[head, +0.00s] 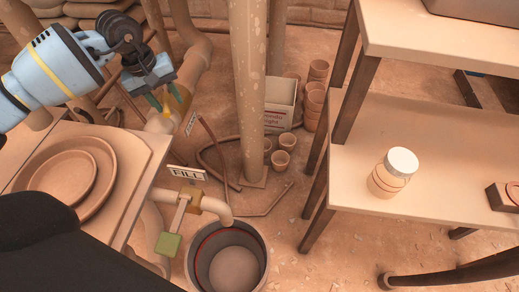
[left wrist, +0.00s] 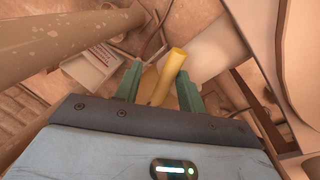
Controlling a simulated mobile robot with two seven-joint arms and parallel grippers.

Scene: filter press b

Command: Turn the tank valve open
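My left gripper (head: 167,101) reaches in at the upper left with its green fingers pointing down at a yellow valve handle (head: 176,93) on a pale pipe. In the left wrist view, the yellow handle (left wrist: 168,78) stands between the two spread fingers (left wrist: 158,88), with a visible gap on its left side. Whether a finger touches it on the right I cannot tell. A small sign (head: 190,123) stands beside this valve; its text is unreadable. The handle's base is partly hidden by the gripper. My right gripper is not in view.
Below is a second valve with a green-ended lever (head: 168,244) and a FILL sign (head: 187,173), its spout over a dark bucket (head: 262,262). A tall post (head: 248,90) stands right of the gripper. A table (head: 440,150) with a lidded jar (head: 392,172) is at right.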

